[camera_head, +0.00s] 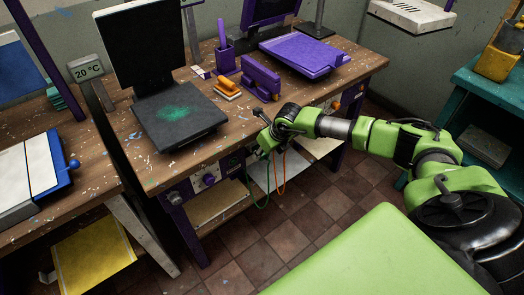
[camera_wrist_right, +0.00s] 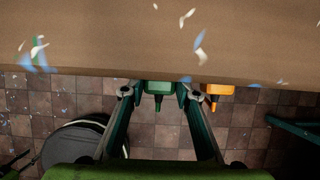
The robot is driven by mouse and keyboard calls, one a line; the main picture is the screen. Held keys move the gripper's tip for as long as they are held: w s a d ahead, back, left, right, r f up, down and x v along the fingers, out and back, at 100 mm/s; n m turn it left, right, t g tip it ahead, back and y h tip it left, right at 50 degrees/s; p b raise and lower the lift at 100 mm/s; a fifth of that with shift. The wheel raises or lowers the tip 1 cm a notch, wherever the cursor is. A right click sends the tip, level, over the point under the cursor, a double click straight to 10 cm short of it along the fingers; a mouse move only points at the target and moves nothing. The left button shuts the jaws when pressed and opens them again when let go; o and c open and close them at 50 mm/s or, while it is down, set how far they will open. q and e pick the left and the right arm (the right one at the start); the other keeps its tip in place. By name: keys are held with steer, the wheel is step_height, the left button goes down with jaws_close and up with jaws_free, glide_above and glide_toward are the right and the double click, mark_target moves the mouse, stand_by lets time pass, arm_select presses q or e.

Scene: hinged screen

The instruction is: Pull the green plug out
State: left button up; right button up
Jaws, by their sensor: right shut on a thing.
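The green plug (camera_wrist_right: 159,89) sits at the desk's front edge in the right wrist view, its narrow end towards the camera. My right gripper (camera_wrist_right: 160,94) is shut on it, with one finger on each side. In the head view my right gripper (camera_head: 263,148) is at the desk's front edge, and the plug is hidden behind it. A green cable (camera_head: 262,200) hangs in a loop below. I cannot tell whether the plug is still fully seated. My left gripper is not in view.
An orange plug (camera_wrist_right: 216,92) is close to the right of the gripper, and its orange cable (camera_head: 282,178) hangs beside the green one. The desk (camera_head: 217,147) holds a dark hinged screen (camera_head: 142,42) and a purple holder (camera_head: 261,80). Tiled floor in front is open.

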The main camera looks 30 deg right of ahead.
steer(key=shift+s+d+r+p, duration=0.1)
steer(key=shift+s+r+p, duration=0.2)
steer(key=shift+s, duration=0.4)
steer(key=shift+s+d+r+p, duration=0.1)
steer(key=shift+s+p, duration=0.25)
steer(key=shift+s, duration=0.35)
steer(key=shift+s+f+p, duration=0.2)
steer(key=shift+s+p, duration=0.3)
steer(key=shift+s, duration=0.95)
